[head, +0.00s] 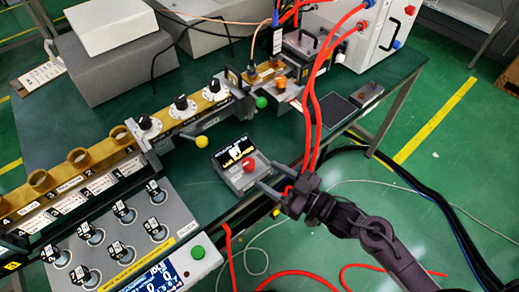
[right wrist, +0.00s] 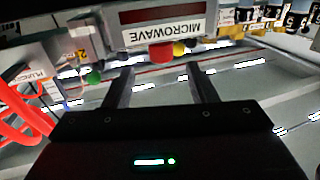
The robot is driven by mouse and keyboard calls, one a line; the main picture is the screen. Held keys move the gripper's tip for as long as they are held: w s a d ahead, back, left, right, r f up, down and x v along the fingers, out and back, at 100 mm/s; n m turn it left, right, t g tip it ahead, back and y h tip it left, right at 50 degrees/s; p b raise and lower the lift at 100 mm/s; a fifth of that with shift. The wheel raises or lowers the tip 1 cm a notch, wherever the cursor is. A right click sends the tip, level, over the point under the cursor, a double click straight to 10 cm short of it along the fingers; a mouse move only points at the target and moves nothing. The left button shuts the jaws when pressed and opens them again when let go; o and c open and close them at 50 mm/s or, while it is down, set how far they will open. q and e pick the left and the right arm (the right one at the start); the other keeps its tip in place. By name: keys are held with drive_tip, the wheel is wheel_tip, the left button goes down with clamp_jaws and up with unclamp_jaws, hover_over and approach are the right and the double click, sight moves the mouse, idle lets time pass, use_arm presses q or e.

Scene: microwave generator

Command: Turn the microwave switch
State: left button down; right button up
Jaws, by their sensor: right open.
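My right gripper (head: 268,178) is open and empty, just to the lower right of the knob. In the right wrist view, its two fingers (right wrist: 160,75) point toward the knob, which appears between and beyond the tips. My left gripper is out of view.
A panel with several dials (head: 108,240) and a green button stands at the lower left. A brass waveguide rail (head: 110,150) crosses the table (head: 80,115). Red hoses (head: 312,110) hang close behind my right gripper. A white unit (head: 378,35) stands at the back.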

sight(254, 167)
drive_tip(key=x, duration=0.4)
drive_tip(key=shift+a+r+p, duration=0.15)
drive_tip(key=shift+a+p, duration=0.05)
drive_tip(key=shift+p, duration=0.1)
drive_tip(key=x, duration=0.2)
drive_tip(key=shift+w+a, duration=0.2)
drive_tip(key=shift+w, duration=0.05)
drive_tip(key=shift+a, duration=0.1)
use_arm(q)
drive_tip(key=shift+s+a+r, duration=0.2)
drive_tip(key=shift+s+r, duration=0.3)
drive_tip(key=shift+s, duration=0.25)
use_arm(e)
drive_tip(key=c, duration=1)
